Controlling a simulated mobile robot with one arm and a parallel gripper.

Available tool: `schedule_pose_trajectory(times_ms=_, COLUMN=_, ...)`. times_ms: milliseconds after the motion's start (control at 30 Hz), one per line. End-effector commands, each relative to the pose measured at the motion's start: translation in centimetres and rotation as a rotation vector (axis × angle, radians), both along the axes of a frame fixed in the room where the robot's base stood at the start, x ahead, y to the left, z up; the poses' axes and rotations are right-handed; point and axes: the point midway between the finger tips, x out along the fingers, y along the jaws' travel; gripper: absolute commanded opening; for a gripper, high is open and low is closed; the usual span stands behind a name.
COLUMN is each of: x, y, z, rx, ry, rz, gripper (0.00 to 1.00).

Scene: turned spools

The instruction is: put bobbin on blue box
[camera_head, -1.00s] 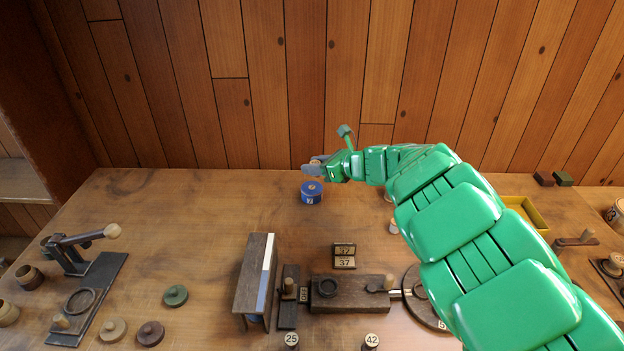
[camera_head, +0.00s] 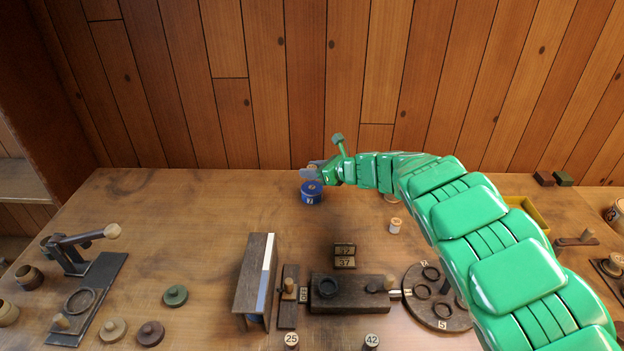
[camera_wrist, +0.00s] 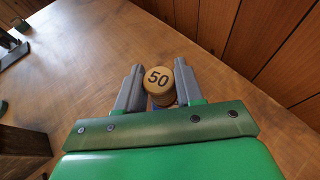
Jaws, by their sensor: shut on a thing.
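The blue box (camera_head: 311,193), a round tub with a number on its front, stands on the table near the back wall. My gripper (camera_head: 309,172) is at the blue box's top in the head view. In the wrist view my gripper (camera_wrist: 158,84) is shut on a wooden bobbin (camera_wrist: 158,79) whose pale round end is marked 50. Something darker shows just below that end, and a little blue shows between the jaws. My jaws hide most of the bobbin in the head view, so I cannot tell whether it touches the box.
A small pale spool (camera_head: 395,226) stands right of the box. A numbered block (camera_head: 344,256), a dark wooden fixture (camera_head: 350,292) and a round disc rack (camera_head: 437,297) lie nearer the front. A yellow tray (camera_head: 527,214) is at the right. The table left of the box is clear.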

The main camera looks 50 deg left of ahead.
Motion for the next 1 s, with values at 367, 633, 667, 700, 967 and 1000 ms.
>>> schedule_pose_trajectory(times_ms=367, x=0.5, y=0.5, z=-0.8, rx=0.0, ry=0.001, rz=-0.004, gripper=0.08)
schedule_pose_trajectory(times_ms=633, x=0.7, y=0.8, z=-3.7, rx=-0.001, ry=0.004, rz=-0.004, gripper=0.08)
schedule_pose_trajectory(times_ms=667, x=0.7, y=0.8, z=-4.0, rx=-0.001, ry=0.003, rz=-0.003, gripper=0.08)
schedule_pose_trajectory(times_ms=700, x=0.6, y=0.8, z=-4.1, rx=0.0, ry=0.002, rz=-0.003, gripper=0.08)
schedule_pose_trajectory(times_ms=967, x=0.7, y=0.8, z=-4.2, rx=0.0, ry=-0.001, rz=-0.003, gripper=0.08)
schedule_pose_trajectory(times_ms=1000, x=0.7, y=0.8, z=-4.3, rx=0.0, ry=-0.001, rz=-0.003, gripper=0.08)
